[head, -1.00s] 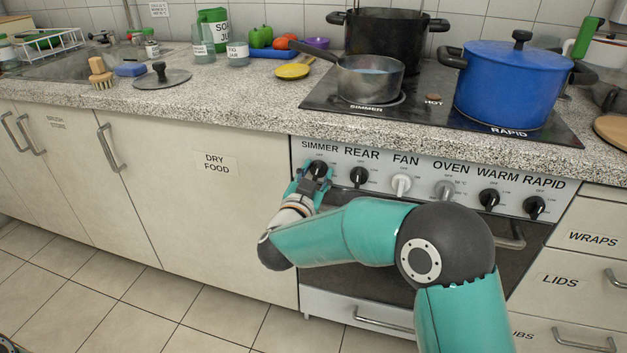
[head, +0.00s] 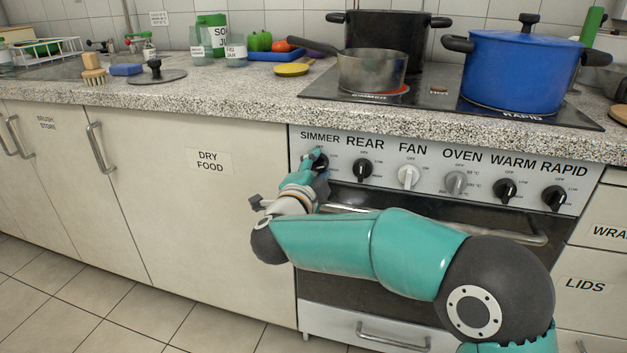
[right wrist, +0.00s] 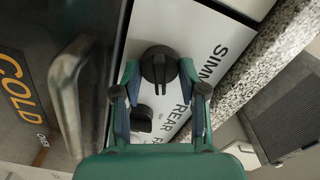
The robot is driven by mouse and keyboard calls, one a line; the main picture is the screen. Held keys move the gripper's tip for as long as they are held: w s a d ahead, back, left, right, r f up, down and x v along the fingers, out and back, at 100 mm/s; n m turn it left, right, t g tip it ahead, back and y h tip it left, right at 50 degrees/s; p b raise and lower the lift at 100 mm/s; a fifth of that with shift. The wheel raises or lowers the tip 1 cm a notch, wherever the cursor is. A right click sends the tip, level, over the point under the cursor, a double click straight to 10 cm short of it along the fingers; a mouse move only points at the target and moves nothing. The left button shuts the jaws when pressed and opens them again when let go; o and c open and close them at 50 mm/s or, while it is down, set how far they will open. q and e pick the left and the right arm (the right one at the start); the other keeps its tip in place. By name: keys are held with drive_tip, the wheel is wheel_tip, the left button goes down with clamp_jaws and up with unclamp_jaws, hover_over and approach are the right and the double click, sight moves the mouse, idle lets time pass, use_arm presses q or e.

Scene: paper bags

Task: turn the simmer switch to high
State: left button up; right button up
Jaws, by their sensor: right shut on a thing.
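The simmer switch (head: 321,163) is a black knob at the left end of the oven's control panel, under the SIMMER label. My right gripper (head: 315,160) is at it and hides part of it. In the right wrist view the knob (right wrist: 158,68) sits between the two fingertips, and the gripper is shut on it. The knob's marks are too hidden to read its setting. The burner (head: 388,93) under the grey saucepan (head: 370,71) glows red at its edge. My left gripper is not in view.
The black rear knob (head: 362,169) is close on the right, then the white fan knob (head: 408,177) and several more. The oven handle (head: 500,232) runs below. A blue pot (head: 515,75) and a black pot (head: 388,35) stand on the hob.

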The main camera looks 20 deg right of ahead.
drive_tip(key=m+b, duration=0.1)
drive_tip(key=m, duration=0.1)
drive_tip(key=m+b, duration=0.4)
drive_tip(key=shift+f+m, duration=0.3)
drive_tip(key=shift+m+b, duration=0.75)
drive_tip(key=shift+m, duration=0.05)
drive_tip(key=shift+m+b, duration=0.35)
drive_tip(key=shift+m, duration=0.75)
drive_tip(key=o, duration=1.1)
drive_tip(key=shift+f, duration=0.1)
